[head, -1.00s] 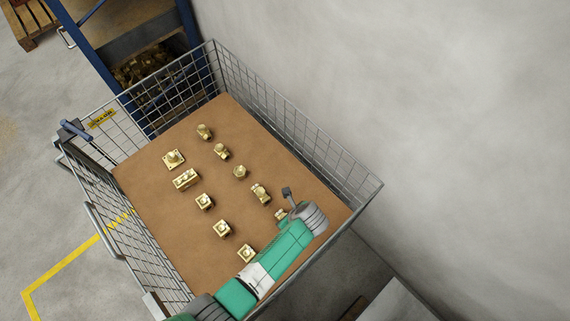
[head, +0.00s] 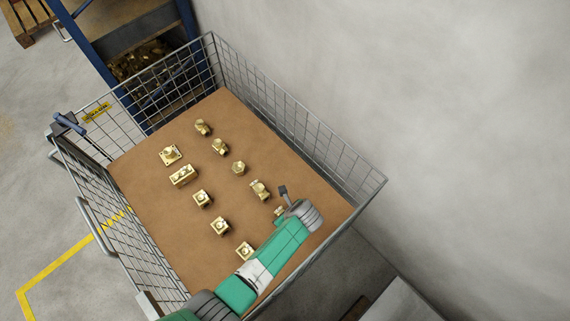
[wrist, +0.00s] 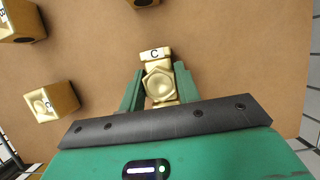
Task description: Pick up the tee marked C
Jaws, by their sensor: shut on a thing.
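The brass tee marked C (wrist: 157,58) is in the wrist view, its letter on the end pointing away from my gripper. My gripper (wrist: 158,82) has its two green fingers on either side of the tee's body and is shut on it. In the head view the tee (head: 279,211) is mostly hidden behind my arm and wrist, near the lower right of the brown board. I cannot tell whether it is still resting on the board.
Several other brass fittings stand in rows on the brown board (head: 150,215), the closest being a fitting (head: 260,190) just up and left. A wire mesh cage wall (head: 300,125) runs close along the right side. A marked block (wrist: 52,101) lies left in the wrist view.

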